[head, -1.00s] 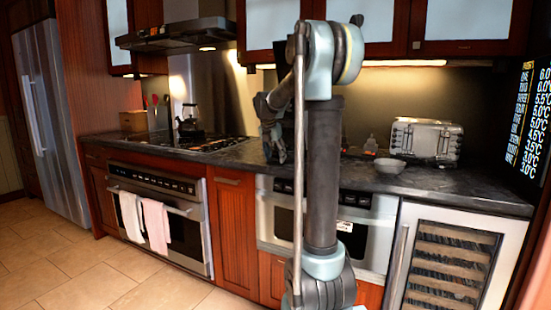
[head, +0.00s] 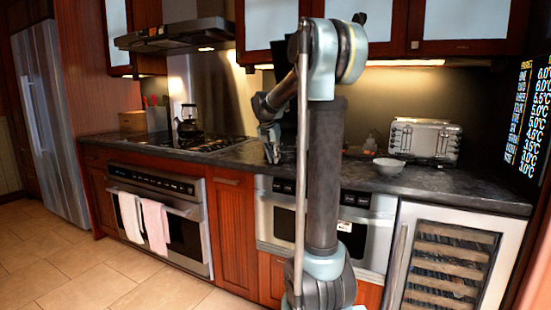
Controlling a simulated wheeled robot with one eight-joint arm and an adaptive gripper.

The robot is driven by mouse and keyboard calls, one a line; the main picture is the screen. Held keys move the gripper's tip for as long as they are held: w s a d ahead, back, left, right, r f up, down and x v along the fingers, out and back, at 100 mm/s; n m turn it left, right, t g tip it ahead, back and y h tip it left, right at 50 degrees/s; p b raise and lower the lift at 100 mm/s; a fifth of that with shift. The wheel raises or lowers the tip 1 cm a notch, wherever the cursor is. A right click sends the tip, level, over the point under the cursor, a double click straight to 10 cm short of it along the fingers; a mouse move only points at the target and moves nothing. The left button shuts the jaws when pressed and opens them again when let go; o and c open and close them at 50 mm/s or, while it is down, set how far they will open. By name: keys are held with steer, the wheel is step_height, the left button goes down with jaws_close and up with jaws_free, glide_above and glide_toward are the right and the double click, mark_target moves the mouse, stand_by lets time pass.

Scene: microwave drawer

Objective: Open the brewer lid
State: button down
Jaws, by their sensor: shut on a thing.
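My gripper (head: 271,152) hangs over the counter, left of my upright column, with its fingers pointing down. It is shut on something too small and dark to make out. A dark shape (head: 288,112) shows just right of the gripper, mostly behind my arm. It may be the brewer, but I cannot tell its lid or whether the lid is open.
The dark counter (head: 425,179) holds a toaster (head: 425,138) and a light bowl (head: 389,166) at right. A kettle (head: 187,124) stands on the cooktop (head: 205,144) at left. Upper cabinets (head: 462,22) hang above. The floor (head: 75,262) at lower left is clear.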

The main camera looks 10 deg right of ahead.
steer(key=c, duration=1.3)
jaws_free()
steer(key=shift+s+a+f, duration=0.15)
steer(key=shift+a+f, duration=0.1)
steer(key=shift+a, duration=0.15)
steer(key=shift+r, duration=0.45)
steer(key=o, duration=0.6)
steer(key=v, duration=0.6)
steer(key=shift+s+r, duration=0.1)
steer(key=shift+s, duration=0.25)
steer(key=shift+c, duration=0.2)
steer(key=shift+w+v, duration=0.2)
steer(key=shift+v, duration=0.65)
steer(key=shift+w+v, duration=0.2)
steer(key=shift+v, duration=0.6)
steer(key=shift+w+v, duration=0.2)
steer(key=shift+v, duration=0.65)
steer(key=shift+r, duration=0.15)
